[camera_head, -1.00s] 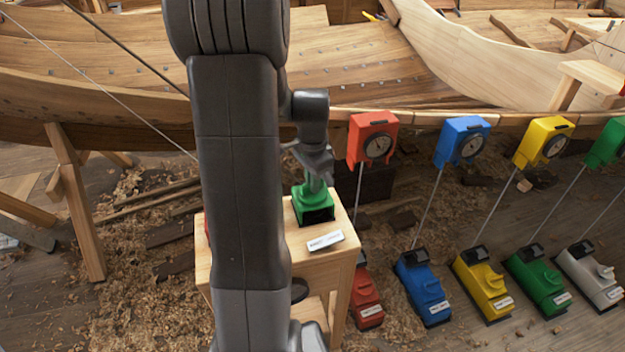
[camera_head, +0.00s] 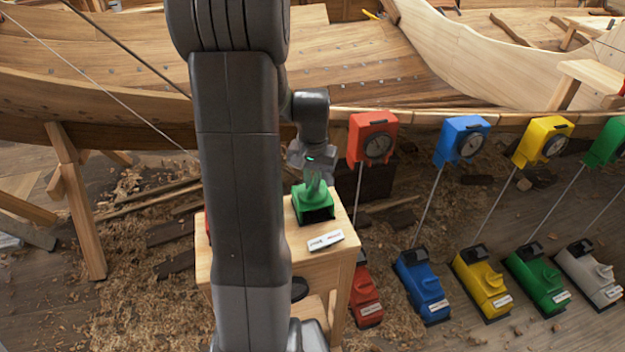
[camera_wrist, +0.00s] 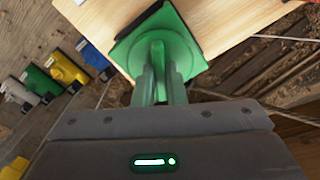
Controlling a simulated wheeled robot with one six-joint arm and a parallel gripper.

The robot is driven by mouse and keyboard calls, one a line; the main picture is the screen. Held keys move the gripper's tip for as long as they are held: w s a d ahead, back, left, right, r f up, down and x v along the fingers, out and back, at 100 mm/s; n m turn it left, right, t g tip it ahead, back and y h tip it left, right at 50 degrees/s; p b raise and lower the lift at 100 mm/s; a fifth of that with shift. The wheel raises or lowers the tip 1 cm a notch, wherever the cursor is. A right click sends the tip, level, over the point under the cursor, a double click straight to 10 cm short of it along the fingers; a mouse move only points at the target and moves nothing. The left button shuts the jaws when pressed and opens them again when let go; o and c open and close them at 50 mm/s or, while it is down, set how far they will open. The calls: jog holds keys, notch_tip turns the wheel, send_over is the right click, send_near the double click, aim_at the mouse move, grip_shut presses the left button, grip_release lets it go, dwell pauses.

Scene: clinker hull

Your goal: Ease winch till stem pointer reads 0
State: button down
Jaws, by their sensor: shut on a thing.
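A green device (camera_head: 314,203) sits on the small wooden stand, with a white label (camera_head: 325,240) in front of it. My gripper (camera_head: 314,180) comes down from above and is shut on the upright green part at its top. In the wrist view the two fingers (camera_wrist: 160,82) close around this green handle (camera_wrist: 157,55), above a square green base (camera_wrist: 190,45). Red (camera_head: 378,146), blue (camera_head: 470,146) and yellow (camera_head: 552,147) dial boxes stand along the hull's edge. The dial readings are too small to tell, and which is the stem pointer cannot be told.
Red (camera_head: 366,300), blue (camera_head: 424,290), yellow (camera_head: 484,285), green (camera_head: 538,283) and white (camera_head: 590,272) floor units stand to the right, with thin lines rising to the dials. The wooden stand (camera_head: 312,262) is beneath my gripper. The hull (camera_head: 130,95) fills the back.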

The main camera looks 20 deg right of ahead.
dwell(0.4)
jog(key=c, duration=1.5)
grip_release()
notch_tip(320, 180, up, 14)
jog(key=shift+f, duration=0.1)
notch_tip(320, 180, down, 14)
jog(key=shift+r, duration=0.1)
